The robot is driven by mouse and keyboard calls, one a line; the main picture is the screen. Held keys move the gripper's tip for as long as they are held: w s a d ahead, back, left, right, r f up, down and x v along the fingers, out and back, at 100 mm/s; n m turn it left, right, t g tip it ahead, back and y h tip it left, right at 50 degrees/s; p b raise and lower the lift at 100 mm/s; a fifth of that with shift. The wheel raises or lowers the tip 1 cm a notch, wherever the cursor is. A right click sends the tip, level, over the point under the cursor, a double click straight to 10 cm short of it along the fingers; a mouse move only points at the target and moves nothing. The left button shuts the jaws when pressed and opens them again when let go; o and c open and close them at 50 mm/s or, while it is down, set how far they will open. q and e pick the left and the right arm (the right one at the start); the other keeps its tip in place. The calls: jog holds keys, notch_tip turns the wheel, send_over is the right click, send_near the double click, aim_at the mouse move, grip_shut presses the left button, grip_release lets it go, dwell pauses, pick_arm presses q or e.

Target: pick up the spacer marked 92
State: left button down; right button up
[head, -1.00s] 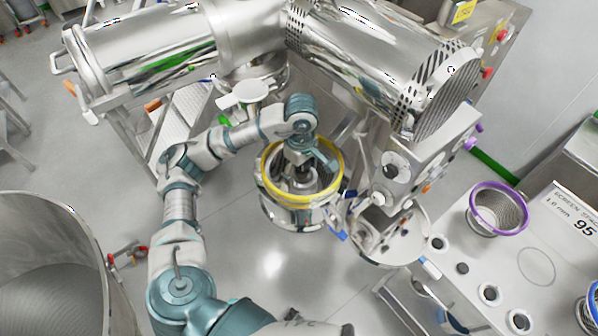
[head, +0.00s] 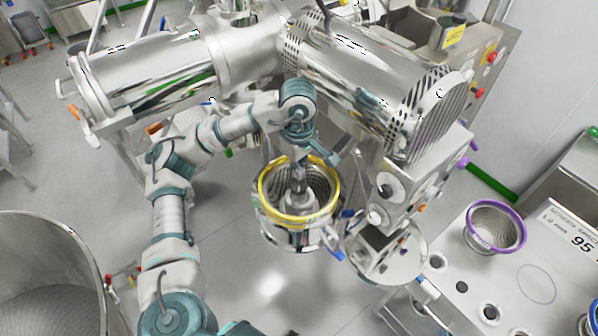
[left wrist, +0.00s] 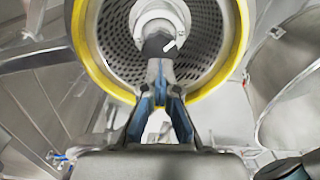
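I cannot read the mark 92 on anything, so I cannot tell which piece is that spacer. My left gripper (head: 297,172) points down into the mouth of a yellow-rimmed perforated basket (head: 263,200). In the left wrist view its fingers (left wrist: 160,72) come together over a dark piece (left wrist: 153,45) on the pale round hub (left wrist: 158,17) inside the basket. The hub also shows in the head view (head: 297,201). Contact between fingertips and dark piece is unclear. My right gripper is out of view.
A bench (head: 462,268) at right has several round holes, a purple-rimmed screen (head: 496,228) and a label (head: 570,228) reading 95. A large steel machine (head: 375,70) stands behind, its control box (head: 412,185) right of the basket. A steel vessel (head: 50,270) is at lower left.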

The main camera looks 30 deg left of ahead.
pick_arm(q)
jog(key=shift+f, duration=0.1)
jog(key=shift+c, duration=1.9)
grip_release()
